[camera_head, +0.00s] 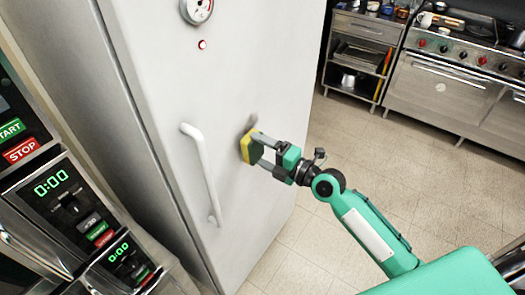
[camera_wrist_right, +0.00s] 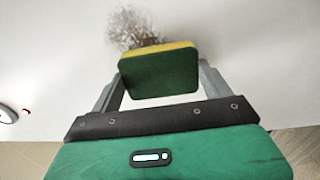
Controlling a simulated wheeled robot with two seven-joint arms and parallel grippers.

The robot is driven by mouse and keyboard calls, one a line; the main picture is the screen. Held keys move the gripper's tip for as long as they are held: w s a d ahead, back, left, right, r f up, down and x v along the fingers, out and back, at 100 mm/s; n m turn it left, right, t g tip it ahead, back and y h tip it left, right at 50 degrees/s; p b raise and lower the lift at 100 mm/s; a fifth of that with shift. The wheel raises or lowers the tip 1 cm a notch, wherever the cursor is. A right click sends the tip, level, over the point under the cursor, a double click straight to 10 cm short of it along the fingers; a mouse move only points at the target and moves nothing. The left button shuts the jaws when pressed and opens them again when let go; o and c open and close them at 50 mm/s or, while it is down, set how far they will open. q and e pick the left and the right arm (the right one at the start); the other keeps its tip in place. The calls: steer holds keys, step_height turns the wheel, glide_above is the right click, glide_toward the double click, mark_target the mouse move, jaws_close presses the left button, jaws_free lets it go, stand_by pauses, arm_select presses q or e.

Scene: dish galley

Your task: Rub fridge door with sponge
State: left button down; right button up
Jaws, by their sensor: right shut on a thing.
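The white fridge door (camera_head: 240,75) stands upright in the middle of the head view, with a long vertical handle (camera_head: 203,175) on its left part. My right gripper (camera_head: 258,146) is shut on a yellow and green sponge (camera_head: 246,147), to the right of the handle. In the right wrist view the sponge (camera_wrist_right: 158,75) sits between both fingers, green side toward my wrist and yellow side toward the door. It is at or very close to the door surface; contact is hard to tell. A greyish-brown scribbled smudge (camera_wrist_right: 130,27) shows on the door just beyond the sponge. My left gripper is not in view.
A round gauge (camera_head: 197,8) and a red light (camera_head: 202,44) are high on the door. Microwaves with green digits (camera_head: 52,183) stand at the left. A stove (camera_head: 445,85) and a metal shelf unit (camera_head: 358,50) stand at the back right. The tiled floor (camera_head: 400,160) between is clear.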

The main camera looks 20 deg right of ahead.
steer(key=shift+x, duration=0.95)
